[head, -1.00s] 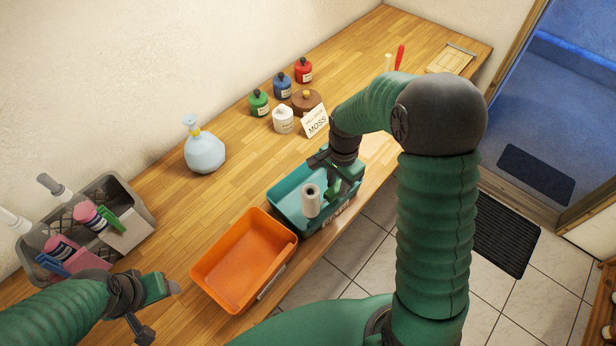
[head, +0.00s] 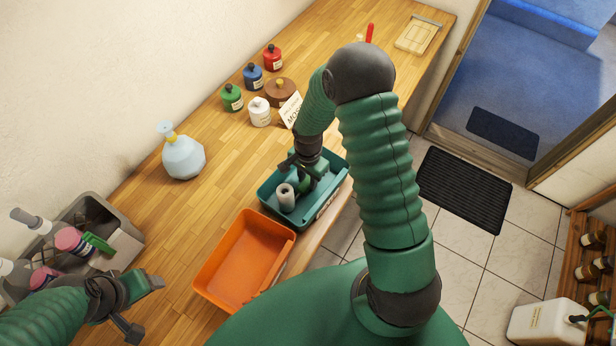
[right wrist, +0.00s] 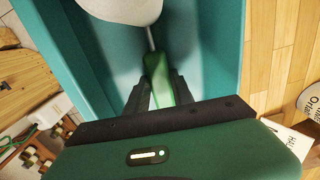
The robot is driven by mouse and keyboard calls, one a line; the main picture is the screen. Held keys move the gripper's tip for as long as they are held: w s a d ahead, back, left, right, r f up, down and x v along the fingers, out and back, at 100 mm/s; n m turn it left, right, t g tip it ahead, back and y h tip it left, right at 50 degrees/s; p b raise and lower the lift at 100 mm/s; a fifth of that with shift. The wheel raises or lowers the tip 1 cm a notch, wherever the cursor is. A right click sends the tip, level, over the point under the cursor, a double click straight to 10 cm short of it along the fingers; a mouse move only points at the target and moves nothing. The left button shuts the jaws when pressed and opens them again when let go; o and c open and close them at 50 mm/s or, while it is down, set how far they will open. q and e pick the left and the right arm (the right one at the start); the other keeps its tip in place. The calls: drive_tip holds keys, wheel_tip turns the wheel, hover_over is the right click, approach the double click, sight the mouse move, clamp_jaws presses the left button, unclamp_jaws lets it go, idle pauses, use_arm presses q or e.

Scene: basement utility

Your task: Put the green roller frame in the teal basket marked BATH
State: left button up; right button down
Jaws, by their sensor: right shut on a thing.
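The teal basket (head: 268,207) stands on the wooden counter at its front edge; the label on its front is too small to read surely. My right gripper (head: 305,180) reaches down into it, shut on the green handle of the roller frame. The handle (right wrist: 158,82) shows between the fingers in the right wrist view, with a thin metal rod and the whitish roller (right wrist: 125,8) beyond it. In the head view the roller (head: 286,197) is within the basket's walls; whether it touches the floor I cannot tell. My left gripper (head: 142,305) is open and empty at the lower left.
An orange basket (head: 212,272) stands beside the teal one. A grey caddy (head: 125,235) with bottles is at the left. The middle of the counter is clear.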

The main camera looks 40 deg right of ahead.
drive_tip(key=shift+s+a+r, duration=0.1)
drive_tip(key=shift+s, duration=0.05)
drive_tip(key=shift+s+a, duration=0.1)
drive_tip(key=shift+s, duration=0.05)
drive_tip(key=c, duration=1.3)
unclamp_jaws()
drive_tip(key=shift+c, duration=0.2)
drive_tip(key=shift+o, duration=1.1)
drive_tip(key=shift+d+f, duration=0.2)
drive_tip(key=shift+d, duration=0.2)
